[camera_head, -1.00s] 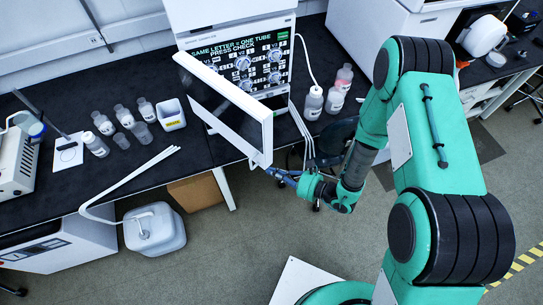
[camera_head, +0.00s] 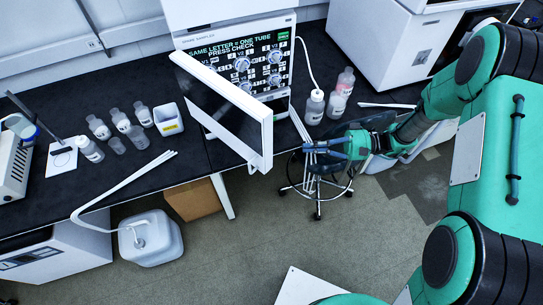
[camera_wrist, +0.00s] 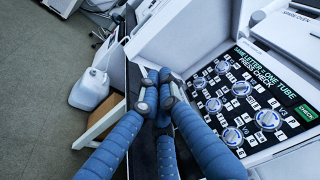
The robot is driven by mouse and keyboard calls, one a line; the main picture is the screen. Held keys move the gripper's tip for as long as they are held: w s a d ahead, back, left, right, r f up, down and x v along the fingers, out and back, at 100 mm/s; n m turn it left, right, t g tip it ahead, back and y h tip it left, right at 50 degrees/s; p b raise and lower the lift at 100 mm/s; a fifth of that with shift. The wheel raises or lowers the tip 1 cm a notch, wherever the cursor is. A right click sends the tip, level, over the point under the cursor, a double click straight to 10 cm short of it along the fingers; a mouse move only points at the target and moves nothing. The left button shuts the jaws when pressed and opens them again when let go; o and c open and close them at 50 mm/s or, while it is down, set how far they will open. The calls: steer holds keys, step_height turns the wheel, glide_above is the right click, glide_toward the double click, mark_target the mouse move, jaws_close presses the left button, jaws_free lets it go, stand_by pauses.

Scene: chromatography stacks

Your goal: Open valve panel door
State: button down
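The valve panel door (camera_head: 228,112), a white-edged slab with a dark outer face, stands swung well open at the front of the white instrument. The valve panel (camera_head: 243,62) behind it shows knobs and green lettering; it also fills the right of the wrist view (camera_wrist: 238,100). My gripper (camera_head: 307,151) is to the right of the door's free edge, with a gap between them in the head view. In the wrist view the blue fingertips (camera_wrist: 158,76) meet, with nothing seen between them. The door's hinge side is partly hidden.
Two bottles (camera_head: 314,107) stand on the bench right of the instrument. White tubes (camera_head: 299,122) hang over the bench edge. A stool (camera_head: 318,190) stands below my gripper. Several bottles and a white tub (camera_head: 168,121) are on the left bench.

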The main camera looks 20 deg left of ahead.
steer(key=shift+s+a, duration=0.1)
steer(key=shift+a, duration=0.05)
steer(key=s+d+x, duration=0.1)
steer(key=s+x, duration=0.1)
steer(key=x, duration=1)
steer(key=shift+s+b, duration=0.35)
steer(key=shift+s, duration=0.05)
steer(key=shift+s+a, duration=0.1)
steer(key=shift+a, duration=0.05)
